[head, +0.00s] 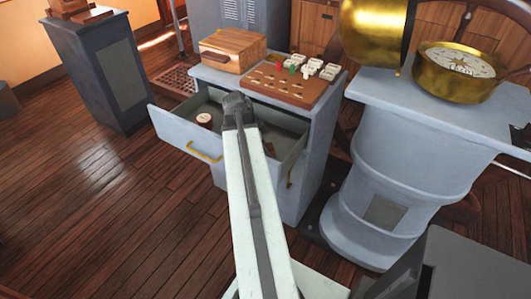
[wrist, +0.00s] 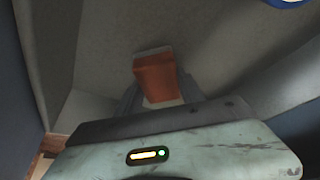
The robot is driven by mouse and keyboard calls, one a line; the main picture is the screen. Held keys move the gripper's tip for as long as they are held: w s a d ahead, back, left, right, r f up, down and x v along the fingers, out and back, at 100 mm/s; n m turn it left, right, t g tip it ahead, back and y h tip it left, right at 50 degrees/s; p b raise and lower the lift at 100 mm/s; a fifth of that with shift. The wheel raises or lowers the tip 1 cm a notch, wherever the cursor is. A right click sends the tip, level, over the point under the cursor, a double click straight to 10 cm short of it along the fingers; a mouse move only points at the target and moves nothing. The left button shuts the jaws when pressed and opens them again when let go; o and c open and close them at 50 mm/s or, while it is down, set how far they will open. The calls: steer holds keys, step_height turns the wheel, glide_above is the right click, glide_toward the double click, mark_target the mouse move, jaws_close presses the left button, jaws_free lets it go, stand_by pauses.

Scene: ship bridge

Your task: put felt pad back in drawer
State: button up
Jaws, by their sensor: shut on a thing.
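The drawer (head: 180,138) of the grey cabinet is pulled open in the head view. My gripper (head: 238,104) is over the drawer, reaching down; my arm hides its fingertips there. In the wrist view my gripper (wrist: 158,88) is shut on an orange-brown block with a pale edge, which I take to be the felt pad (wrist: 154,72). Grey drawer surfaces (wrist: 95,50) surround it in that view. I cannot tell whether the pad touches the drawer floor. The pad is hidden in the head view.
A small round brown-and-white item (head: 204,120) lies in the drawer's left part. A wooden box (head: 232,50) and a pegged wooden board (head: 283,85) stand on the cabinet top. A grey pedestal (head: 385,190) with brass instruments stands to the right. Floor at left is clear.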

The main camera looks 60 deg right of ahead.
steer(key=shift+f, duration=0.25)
steer(key=o, duration=1.2)
steer(key=shift+r, duration=0.1)
steer(key=shift+r+p, duration=0.5)
steer(key=shift+p, duration=0.05)
steer(key=p+v, duration=1)
steer(key=v, duration=0.1)
steer(key=shift+a+r, duration=0.15)
